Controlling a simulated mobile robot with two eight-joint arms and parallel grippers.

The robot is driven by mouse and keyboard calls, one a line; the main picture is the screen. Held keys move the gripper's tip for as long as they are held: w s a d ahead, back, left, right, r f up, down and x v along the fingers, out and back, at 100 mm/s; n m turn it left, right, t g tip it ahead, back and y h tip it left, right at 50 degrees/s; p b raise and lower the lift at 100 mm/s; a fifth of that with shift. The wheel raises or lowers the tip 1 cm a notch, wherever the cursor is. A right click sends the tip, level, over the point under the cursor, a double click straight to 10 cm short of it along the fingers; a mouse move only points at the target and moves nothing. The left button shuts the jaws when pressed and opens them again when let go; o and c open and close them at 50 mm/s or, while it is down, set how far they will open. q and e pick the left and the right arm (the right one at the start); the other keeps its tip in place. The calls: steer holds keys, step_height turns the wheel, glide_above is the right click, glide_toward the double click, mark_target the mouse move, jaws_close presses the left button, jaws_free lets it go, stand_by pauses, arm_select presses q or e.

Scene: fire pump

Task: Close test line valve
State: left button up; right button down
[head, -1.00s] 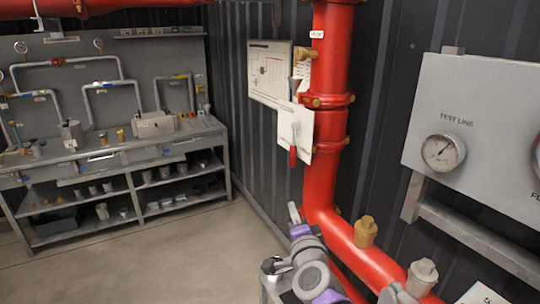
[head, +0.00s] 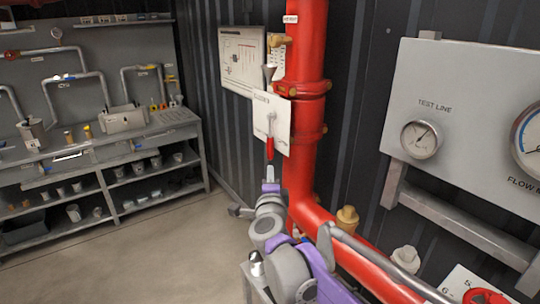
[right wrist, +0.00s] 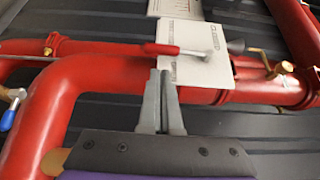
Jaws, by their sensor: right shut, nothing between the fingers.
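The test line valve has a red lever handle (head: 269,149) in front of a white card (head: 281,112) on the red vertical pipe. In the head view the handle hangs straight down. In the right wrist view the same handle (right wrist: 162,48) lies across the picture, over the card's edge. My right gripper (head: 270,166) is shut and empty, just below the handle's lower end. In the right wrist view its fingertips (right wrist: 163,74) are close to the handle; I cannot tell whether they touch it. My left gripper is not in view.
The thick red pipe (head: 305,150) bends toward the lower right, with brass fittings. A grey panel (head: 460,95) with a test line gauge (head: 421,139) stands at right. A grey workbench (head: 95,150) is at left. The floor between is clear.

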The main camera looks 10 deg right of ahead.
mark_target(270, 151)
steer(key=p+x, duration=0.1)
steer(key=x, duration=0.9)
steer(key=shift+w+p, duration=0.35)
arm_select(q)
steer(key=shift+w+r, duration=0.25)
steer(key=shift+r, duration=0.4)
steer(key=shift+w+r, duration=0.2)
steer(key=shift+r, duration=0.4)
arm_select(e)
steer(key=shift+a, duration=0.1)
